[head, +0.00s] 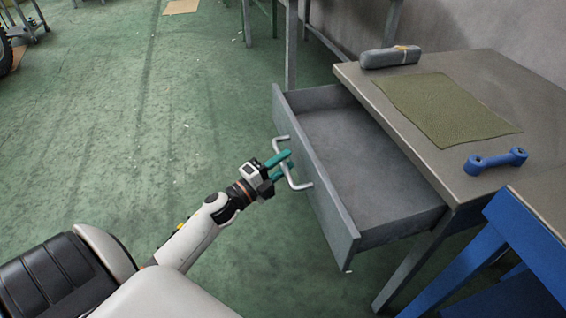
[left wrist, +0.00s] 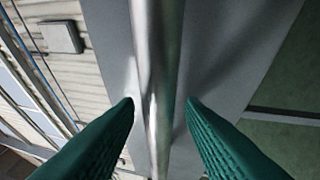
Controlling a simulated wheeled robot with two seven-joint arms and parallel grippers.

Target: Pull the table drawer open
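The table drawer (head: 352,150) is grey, empty and pulled far out of the table (head: 400,98) towards the left. Its front panel (head: 318,180) carries a bent metal handle (head: 295,180), which also shows as a shiny bar in the left wrist view (left wrist: 158,70). My left gripper (head: 289,161) is at the handle, its green fingers pointing at the drawer front. In the left wrist view the fingers (left wrist: 160,104) stand apart on either side of the bar, with gaps showing, so the gripper is open around it. My right gripper is in neither view.
On the tabletop lie a green mat (head: 445,108), a grey case (head: 390,57) and a blue dumbbell-shaped part (head: 496,161). A blue stand (head: 520,240) is at the lower right. The green floor (head: 130,120) left of the drawer is mostly clear.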

